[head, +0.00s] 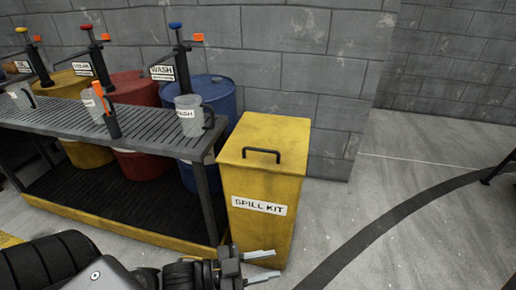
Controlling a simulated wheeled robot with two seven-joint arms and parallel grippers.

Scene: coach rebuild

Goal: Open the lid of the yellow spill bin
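The yellow spill bin (262,195) stands upright on the floor at the right end of the metal bench, with a "SPILL KIT" label on its front. Its lid (270,138) looks shut, and a black bar handle (261,154) is on top, toward the front. My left gripper (262,266) is low in front of the bin, below the label. Its two pale fingers point right and are apart, with nothing between them. I cannot tell whether it touches the bin. My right gripper is not in view.
A slatted metal bench (130,129) stands left of the bin, with jugs on it. Blue (212,91), red and yellow drums with pumps stand behind it. A block wall (290,75) is behind the bin.

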